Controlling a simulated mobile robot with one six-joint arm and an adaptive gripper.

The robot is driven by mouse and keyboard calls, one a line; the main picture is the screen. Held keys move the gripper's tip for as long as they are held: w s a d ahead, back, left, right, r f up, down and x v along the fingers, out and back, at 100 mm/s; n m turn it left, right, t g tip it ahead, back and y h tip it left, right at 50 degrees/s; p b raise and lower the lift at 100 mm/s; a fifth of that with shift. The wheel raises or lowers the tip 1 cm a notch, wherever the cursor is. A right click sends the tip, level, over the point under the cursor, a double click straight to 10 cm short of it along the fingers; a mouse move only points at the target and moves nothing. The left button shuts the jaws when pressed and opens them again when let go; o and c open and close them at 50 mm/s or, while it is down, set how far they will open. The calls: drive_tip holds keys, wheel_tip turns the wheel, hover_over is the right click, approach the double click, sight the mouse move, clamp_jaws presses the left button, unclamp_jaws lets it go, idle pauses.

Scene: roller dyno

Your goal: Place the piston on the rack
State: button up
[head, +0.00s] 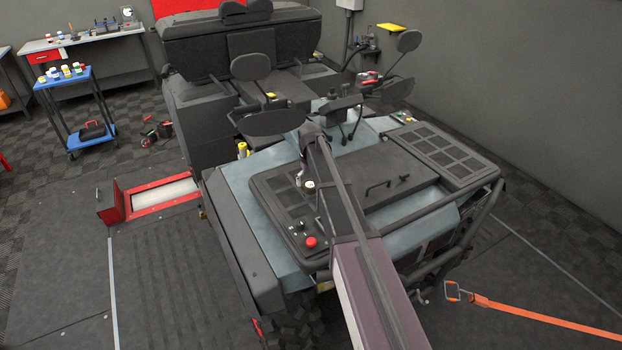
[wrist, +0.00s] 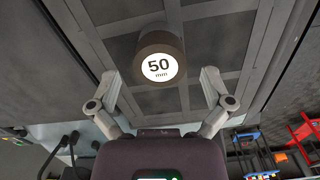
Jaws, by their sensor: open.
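In the head view my gripper (head: 303,172) is low over the left gridded panel (head: 283,196) of the vehicle's deck. A small white spot beside it may be the piston. I cannot tell which gridded panel is the rack.
Another gridded panel (head: 440,150) is at the deck's right. A red button (head: 311,242) sits near the front edge. Mirrors (head: 275,122) and the seat area rise behind my gripper. An orange strap (head: 545,315) stretches at lower right. A blue cart (head: 75,105) stands far left.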

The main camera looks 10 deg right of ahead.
sight(310, 185)
wheel_tip(310, 185, up, 9)
drive_tip(key=p, duration=0.8)
drive_tip(key=shift+r+p, duration=0.15)
drive_tip(key=shift+p, duration=0.15)
idle(0.4)
drive_tip(key=s+m, duration=0.1)
drive_tip(key=s, duration=2.8)
drive_tip(key=shift+s+d+m, duration=0.15)
drive_tip(key=shift+m, duration=0.25)
